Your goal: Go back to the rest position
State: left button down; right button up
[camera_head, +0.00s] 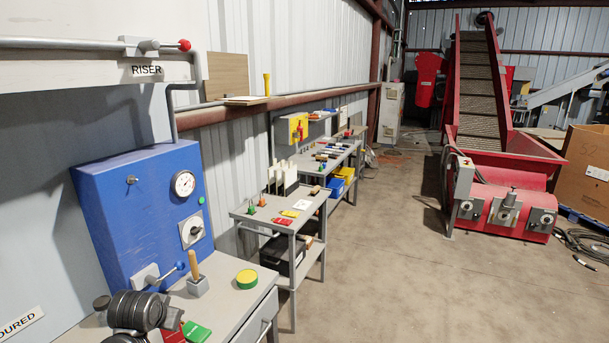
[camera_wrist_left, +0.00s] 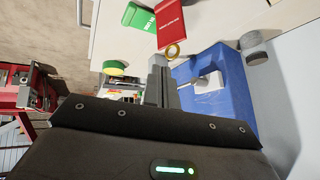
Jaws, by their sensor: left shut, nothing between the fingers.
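My left gripper (camera_wrist_left: 160,62) shows in the left wrist view, its fingers together with nothing between them. It points over the near grey bench (camera_head: 238,302), beside the blue panel box (camera_wrist_left: 212,88). In the head view its fingers cannot be made out. A dark ribbed shape stands at the lower left of that view, and I cannot tell whether it is part of my arm. My right gripper is in neither view.
More benches (camera_head: 282,215) line the wall. The open floor (camera_head: 385,270) lies right, before a red conveyor machine (camera_head: 505,190).

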pick_arm(q)
jog(key=s+d+f+g, duration=0.1)
jog(key=s+d+f, duration=0.1)
jog(key=s+f, duration=0.55)
jog(key=s+d+f+g, duration=0.1)
jog(key=s+d+f, duration=0.25)
jog(key=s, duration=0.65)
jog(key=s+d+f+g+h, duration=0.1)
jog(key=s+d+f, duration=0.1)
jog(key=s, duration=0.8)
jog(key=s+d+f+g+h, duration=0.1)
jog(key=s+d, duration=0.2)
jog(key=s, duration=0.7)
notch_tip(320, 180, down, 27)
jog(key=s+g, duration=0.1)
jog(key=s+a+f, duration=0.1)
jog(key=s+f, duration=0.6)
jog(key=s, duration=0.1)
jog(key=s+a+f+m+g, duration=0.1)
jog(key=s+a+f, duration=0.1)
jog(key=s+f, duration=0.5)
jog(key=shift+s+a+f, duration=0.3)
jog(key=shift+s+f, duration=0.1)
jog(key=shift+s, duration=0.15)
